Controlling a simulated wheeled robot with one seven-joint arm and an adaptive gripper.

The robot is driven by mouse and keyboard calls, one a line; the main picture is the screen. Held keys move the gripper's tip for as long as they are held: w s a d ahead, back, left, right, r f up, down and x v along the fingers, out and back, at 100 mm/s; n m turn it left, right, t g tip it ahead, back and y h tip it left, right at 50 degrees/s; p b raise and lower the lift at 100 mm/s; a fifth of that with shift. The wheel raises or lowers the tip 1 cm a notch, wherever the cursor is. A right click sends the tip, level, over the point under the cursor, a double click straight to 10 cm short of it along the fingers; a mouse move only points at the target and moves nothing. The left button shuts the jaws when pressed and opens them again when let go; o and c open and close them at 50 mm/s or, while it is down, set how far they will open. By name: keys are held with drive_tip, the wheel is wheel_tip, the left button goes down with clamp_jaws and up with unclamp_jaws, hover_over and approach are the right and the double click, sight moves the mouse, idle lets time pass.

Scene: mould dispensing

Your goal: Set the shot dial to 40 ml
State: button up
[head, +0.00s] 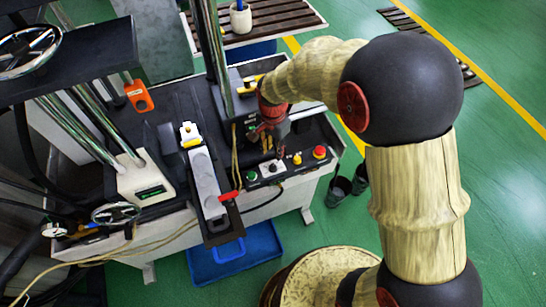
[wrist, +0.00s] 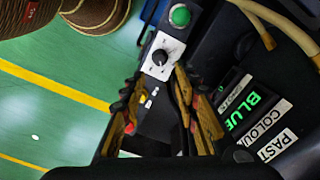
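The shot dial (wrist: 160,58) is a dark round knob on a white square plate, between the fingers' far ends in the wrist view. In the head view the dial (head: 272,168) sits on the control panel at the front of the machine. The scale marks are too small to read, so I cannot tell its setting. My gripper (head: 274,140) points down just behind the panel in the head view. In the wrist view the two fingers of my gripper (wrist: 158,85) stand apart with nothing between them. They look clear of the knob.
A green button (wrist: 180,16) is beside the dial. A yellow knob (head: 297,159) and a red button (head: 319,152) are on the panel's right. A lit green display (wrist: 256,102) reads BLUE. A grey slide with a red handle (head: 229,195) stands left of the panel.

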drive_tip(key=shift+r, duration=1.15)
